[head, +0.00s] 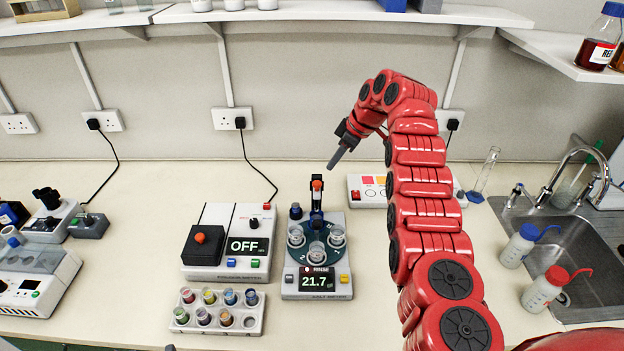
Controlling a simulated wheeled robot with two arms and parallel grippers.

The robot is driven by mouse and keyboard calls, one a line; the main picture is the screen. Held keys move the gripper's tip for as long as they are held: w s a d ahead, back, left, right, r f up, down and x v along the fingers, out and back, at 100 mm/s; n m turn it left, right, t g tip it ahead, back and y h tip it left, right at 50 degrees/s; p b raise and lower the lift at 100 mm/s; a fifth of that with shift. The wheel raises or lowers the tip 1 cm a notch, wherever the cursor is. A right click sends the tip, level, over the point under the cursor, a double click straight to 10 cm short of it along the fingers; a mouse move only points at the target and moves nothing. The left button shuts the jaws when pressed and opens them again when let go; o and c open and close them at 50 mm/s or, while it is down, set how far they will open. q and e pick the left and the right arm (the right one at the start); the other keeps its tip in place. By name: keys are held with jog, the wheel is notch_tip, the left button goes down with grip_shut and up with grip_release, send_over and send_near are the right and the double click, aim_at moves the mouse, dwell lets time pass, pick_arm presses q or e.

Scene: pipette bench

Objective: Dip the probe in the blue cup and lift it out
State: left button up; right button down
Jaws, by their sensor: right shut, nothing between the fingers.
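The probe stands on the salt meter (288,292) as a dark upright holder with an orange-red top (317,186). Its lower tip is hard to make out. The meter has a dark green turntable bearing several clear cups, and its display reads 21.7. A small dark blue container (295,211) stands at the meter's back left. Blue-coloured cups (230,297) also sit in the white rack; I cannot tell which is the task's blue cup. My right gripper (332,164) is shut and empty, above and behind the probe, apart from it. My left gripper is not in view.
A meter with a display reading OFF (203,273) stands left of the salt meter. The cup rack (265,312) lies in front. Wash bottles (517,248) and a sink (590,270) are at right. Shelves (350,12) hang above. Bench left of the OFF meter is partly clear.

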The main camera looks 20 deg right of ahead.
aim_at(318, 183)
jog(key=shift+s+r, duration=0.1)
jog(key=shift+s, duration=0.1)
jog(key=p+x, duration=0.1)
jog(key=x, duration=0.4)
jog(key=shift+w+a, duration=0.1)
jog(key=shift+x, duration=0.95)
